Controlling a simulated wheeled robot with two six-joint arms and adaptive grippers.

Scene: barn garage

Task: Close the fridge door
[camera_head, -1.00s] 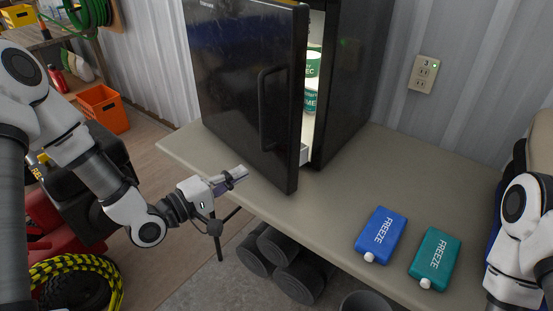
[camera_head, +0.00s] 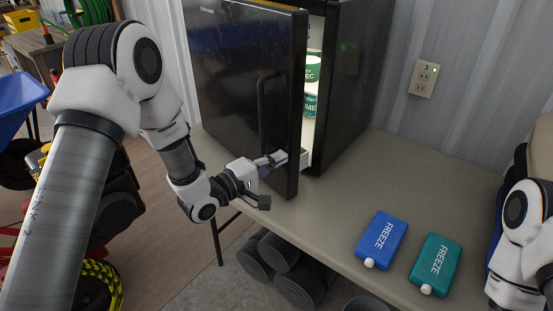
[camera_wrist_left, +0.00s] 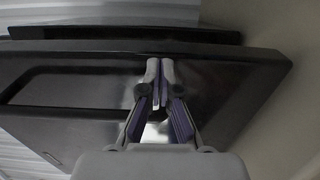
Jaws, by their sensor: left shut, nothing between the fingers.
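The black fridge (camera_head: 350,85) stands on the table with its door (camera_head: 235,70) partly open, leaving a gap through which white and green cans (camera_head: 311,85) show. The door has a dark vertical handle (camera_head: 263,110). My left gripper (camera_head: 278,158) is shut and empty, in front of the lower door near its free edge, below the handle. In the left wrist view the shut fingertips (camera_wrist_left: 160,68) point at the door's dark face (camera_wrist_left: 210,85); I cannot tell whether they touch it. My right arm shows at the right edge, but its gripper is out of view.
The tan table (camera_head: 420,165) has a blue freeze pack (camera_head: 381,238) and a teal freeze pack (camera_head: 436,264) near its front edge. Dark cylinders (camera_head: 290,270) lie under the table. A corrugated wall (camera_head: 490,60) with an outlet (camera_head: 424,78) stands behind.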

